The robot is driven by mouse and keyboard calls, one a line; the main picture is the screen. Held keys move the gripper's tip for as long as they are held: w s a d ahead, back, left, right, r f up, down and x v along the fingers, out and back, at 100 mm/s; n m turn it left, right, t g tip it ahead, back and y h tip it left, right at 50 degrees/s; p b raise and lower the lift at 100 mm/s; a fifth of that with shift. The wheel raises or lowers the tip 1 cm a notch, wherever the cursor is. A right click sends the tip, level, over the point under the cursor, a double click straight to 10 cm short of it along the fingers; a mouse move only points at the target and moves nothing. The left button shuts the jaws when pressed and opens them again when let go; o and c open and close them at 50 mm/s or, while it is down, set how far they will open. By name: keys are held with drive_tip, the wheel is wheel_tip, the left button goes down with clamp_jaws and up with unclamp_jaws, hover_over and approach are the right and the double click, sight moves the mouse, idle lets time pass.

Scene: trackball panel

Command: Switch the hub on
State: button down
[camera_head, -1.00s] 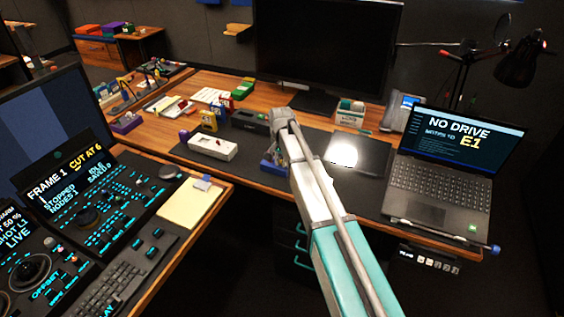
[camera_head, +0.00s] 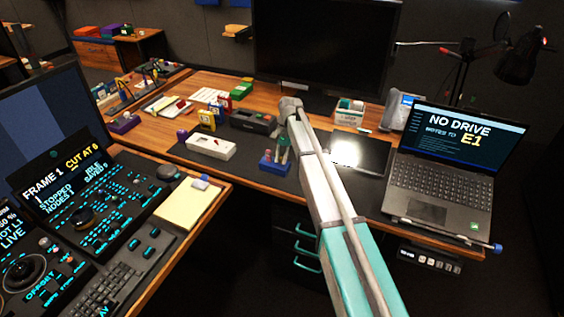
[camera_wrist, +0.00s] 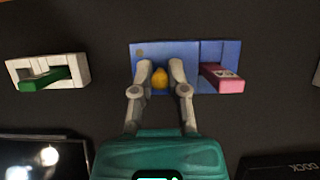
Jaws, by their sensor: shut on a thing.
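In the wrist view my gripper (camera_wrist: 160,72) is shut on a small yellow piece (camera_wrist: 160,79), which sits between the fingertips over a blue block (camera_wrist: 147,50). A pink stick (camera_wrist: 223,78) lies on the right part of that block. Nothing in view is legibly marked as the hub. A dark strip (camera_head: 428,262) with several small pale squares hangs under the desk's front edge. A dark box marked DOCK (camera_wrist: 285,166) shows at the lower right of the wrist view.
The laptop (camera_head: 440,183) reads NO DRIVE. A white holder with a green stick (camera_wrist: 45,80) is left of my gripper in the wrist view. A shiny tablet (camera_head: 358,152) and a white box (camera_head: 208,147) flank the blue block. A control console (camera_head: 85,200) stands at left.

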drive_tip(key=shift+w+g, duration=0.1)
drive_tip(key=shift+g, duration=0.4)
drive_tip(key=c, duration=0.6)
unclamp_jaws()
